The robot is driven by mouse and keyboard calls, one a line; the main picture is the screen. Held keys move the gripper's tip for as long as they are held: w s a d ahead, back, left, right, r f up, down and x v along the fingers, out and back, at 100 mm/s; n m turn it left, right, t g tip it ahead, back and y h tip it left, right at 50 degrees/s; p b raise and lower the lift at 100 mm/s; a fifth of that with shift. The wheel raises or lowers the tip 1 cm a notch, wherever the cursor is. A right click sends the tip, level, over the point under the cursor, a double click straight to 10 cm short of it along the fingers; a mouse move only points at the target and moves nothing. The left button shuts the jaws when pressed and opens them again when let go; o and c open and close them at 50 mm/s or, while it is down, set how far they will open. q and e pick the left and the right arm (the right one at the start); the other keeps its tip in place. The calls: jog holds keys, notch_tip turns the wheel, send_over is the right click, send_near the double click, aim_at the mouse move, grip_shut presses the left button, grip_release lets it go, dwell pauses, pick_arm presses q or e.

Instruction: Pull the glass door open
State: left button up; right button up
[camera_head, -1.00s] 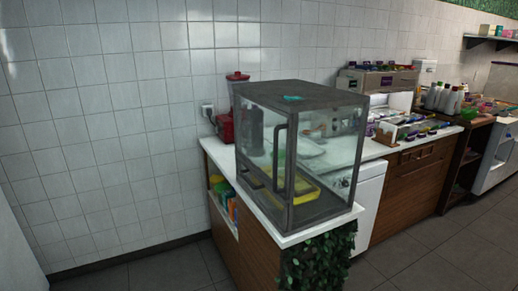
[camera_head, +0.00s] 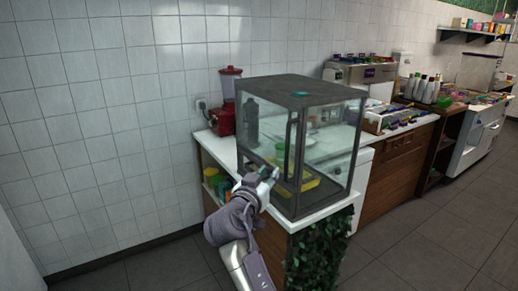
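The glass display case (camera_head: 302,92) has a dark frame and stands on the white counter corner. Its glass door (camera_head: 268,135) faces front left and looks shut. A dark vertical handle (camera_head: 291,145) runs along the door's right side. My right gripper (camera_head: 265,174) is in front of the door's lower part, just left of the handle's lower end. Its fingers look apart, with nothing seen between them. I cannot tell whether it touches the door. It hides part of the case's lower front edge. My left gripper is out of view.
A red blender (camera_head: 224,118) stands behind the case at left. Yellow and green items (camera_head: 308,184) sit inside the case. Leafy greenery (camera_head: 318,250) covers the counter's front end. The floor (camera_head: 420,240) at right is clear.

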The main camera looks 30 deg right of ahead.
aim_at(287, 150)
jog(key=shift+m+h, duration=0.3)
jog(key=shift+m, duration=0.1)
jog(key=p+x, duration=0.1)
jog(key=x, duration=0.3)
jog(key=r+p+x, duration=0.1)
jog(key=x, duration=0.3)
jog(key=p+x, duration=0.2)
jog(key=x, duration=0.2)
jog(key=shift+d+r, duration=0.25)
jog(key=shift+d, duration=0.25)
jog(key=shift+w+d+f, duration=0.15)
jog(key=shift+w+d, duration=0.15)
jog(key=shift+d, duration=0.1)
grip_shut()
